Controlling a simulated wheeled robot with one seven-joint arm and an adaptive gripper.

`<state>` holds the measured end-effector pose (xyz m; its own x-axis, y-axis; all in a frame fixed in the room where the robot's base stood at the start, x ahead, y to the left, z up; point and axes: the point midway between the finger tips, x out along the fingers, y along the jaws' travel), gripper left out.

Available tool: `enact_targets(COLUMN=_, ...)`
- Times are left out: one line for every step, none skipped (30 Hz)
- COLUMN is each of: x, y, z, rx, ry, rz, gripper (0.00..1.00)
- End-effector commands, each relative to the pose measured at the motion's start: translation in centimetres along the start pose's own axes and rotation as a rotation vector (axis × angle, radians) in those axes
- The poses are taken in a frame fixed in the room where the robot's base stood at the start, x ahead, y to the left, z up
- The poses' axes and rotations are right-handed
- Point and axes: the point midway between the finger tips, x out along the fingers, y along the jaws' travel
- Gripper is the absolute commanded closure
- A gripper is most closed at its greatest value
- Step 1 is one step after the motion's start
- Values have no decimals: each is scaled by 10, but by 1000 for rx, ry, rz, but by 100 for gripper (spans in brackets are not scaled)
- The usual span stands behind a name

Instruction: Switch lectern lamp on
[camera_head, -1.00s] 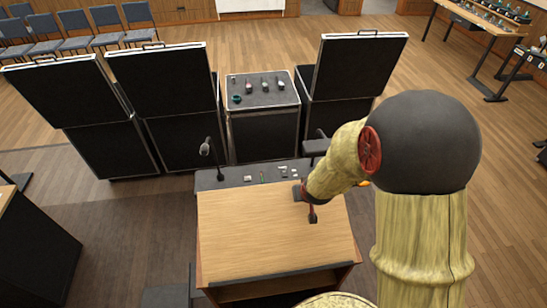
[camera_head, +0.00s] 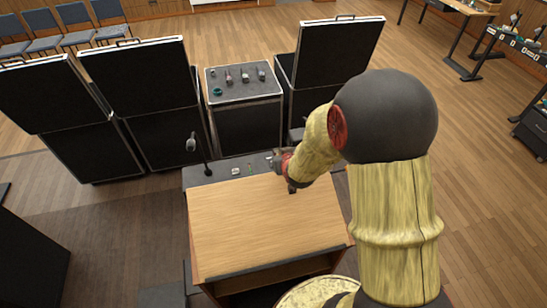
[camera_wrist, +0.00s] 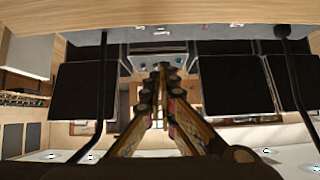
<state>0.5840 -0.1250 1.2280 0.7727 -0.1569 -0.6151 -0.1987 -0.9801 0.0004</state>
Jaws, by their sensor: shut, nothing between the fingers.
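The lectern (camera_head: 250,225) has a slanted wooden top and a dark strip (camera_head: 220,172) along its back edge. Small controls (camera_head: 235,171) sit on that strip; they also show near the top of the wrist view (camera_wrist: 160,31), too small to read. A dark gooseneck (camera_head: 191,143) rises at the strip's left end. The wrist view shows two dark stems, one left (camera_wrist: 101,90) and one right (camera_wrist: 281,32); I cannot tell which is the lamp. My gripper (camera_head: 274,158) is at the strip's right part, hiding some controls. Its fingers are shut and empty in the wrist view (camera_wrist: 161,70); contact is unclear.
Tall black cases (camera_head: 150,90) stand behind the lectern. A grey-topped case (camera_head: 235,82) between them holds several small items. A dark cabinet (camera_head: 30,245) is at left. Wooden floor (camera_head: 460,150) is open at right, with tables beyond.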

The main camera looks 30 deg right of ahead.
Motion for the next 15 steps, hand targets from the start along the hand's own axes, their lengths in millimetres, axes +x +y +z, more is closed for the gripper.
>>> enact_targets(x=6, y=0, z=1, rx=0, ry=-3, rz=0, gripper=100)
enact_targets(x=10, y=0, z=1, rx=0, ry=-4, rz=0, gripper=100)
enact_targets(x=15, y=0, z=2, rx=0, ry=-4, rz=0, gripper=100)
enact_targets(x=19, y=0, z=1, rx=0, ry=-3, rz=0, gripper=100)
enact_targets(x=23, y=0, z=1, rx=0, ry=-3, rz=0, gripper=100)
enact_targets(x=29, y=0, z=1, rx=0, ry=-3, rz=0, gripper=100)
enact_targets(x=34, y=0, z=0, rx=0, ry=-3, rz=0, gripper=100)
enact_targets(x=38, y=0, z=1, rx=0, ry=-4, rz=0, gripper=100)
enact_targets(x=44, y=0, z=1, rx=0, ry=-3, rz=0, gripper=100)
enact_targets(x=48, y=0, z=1, rx=0, ry=-3, rz=0, gripper=100)
enact_targets(x=52, y=0, z=0, rx=0, ry=-3, rz=0, gripper=100)
enact_targets(x=58, y=0, z=0, rx=0, ry=-2, rz=0, gripper=100)
enact_targets(x=62, y=0, z=0, rx=0, ry=-2, rz=0, gripper=100)
enact_targets(x=66, y=0, z=1, rx=0, ry=-3, rz=0, gripper=100)
enact_targets(x=72, y=0, z=0, rx=0, ry=-2, rz=0, gripper=100)
